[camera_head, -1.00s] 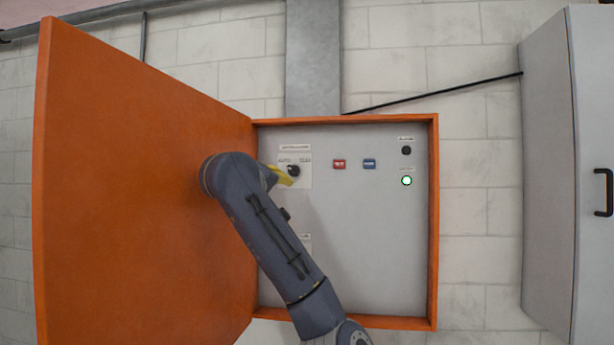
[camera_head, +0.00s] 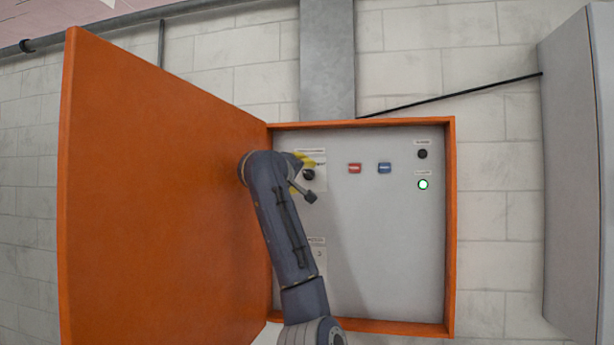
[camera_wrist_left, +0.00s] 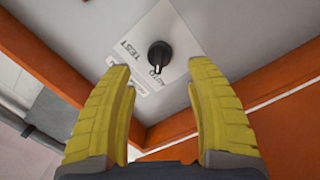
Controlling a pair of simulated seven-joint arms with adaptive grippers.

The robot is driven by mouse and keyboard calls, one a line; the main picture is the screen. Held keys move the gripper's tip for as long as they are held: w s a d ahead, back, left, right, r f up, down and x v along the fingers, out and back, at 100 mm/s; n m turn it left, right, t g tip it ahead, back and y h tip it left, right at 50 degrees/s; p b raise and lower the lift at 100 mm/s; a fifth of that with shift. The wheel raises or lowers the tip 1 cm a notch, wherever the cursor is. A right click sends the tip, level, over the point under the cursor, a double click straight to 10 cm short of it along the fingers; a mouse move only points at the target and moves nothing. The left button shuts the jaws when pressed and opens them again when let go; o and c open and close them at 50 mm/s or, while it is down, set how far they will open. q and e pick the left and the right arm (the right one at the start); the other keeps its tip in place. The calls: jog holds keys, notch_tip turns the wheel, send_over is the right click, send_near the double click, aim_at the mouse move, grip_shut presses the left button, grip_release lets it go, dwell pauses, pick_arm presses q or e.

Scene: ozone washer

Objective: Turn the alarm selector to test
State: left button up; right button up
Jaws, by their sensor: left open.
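The alarm selector (camera_head: 309,174) is a black knob on a white label plate at the upper left of the grey panel. In the left wrist view the knob (camera_wrist_left: 159,54) is next to the words TEST and AUTO, and its narrow end points toward AUTO. My left gripper (camera_head: 312,160) is at the selector, its yellow fingers partly covering the plate in the head view. In the left wrist view the gripper (camera_wrist_left: 160,67) is open and empty, with its fingers apart on either side of the knob; I see no contact. My right gripper is not in view.
The panel sits in an orange cabinet (camera_head: 450,230) with its door (camera_head: 150,190) swung open to the left. A red button (camera_head: 354,168), a blue button (camera_head: 384,168), a black knob (camera_head: 422,154) and a lit green lamp (camera_head: 423,184) are to the right. A grey cabinet (camera_head: 575,170) stands further right.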

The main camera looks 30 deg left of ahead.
aim_at(306, 174)
pick_arm(q)
jog(key=shift+x, duration=3)
grip_shut()
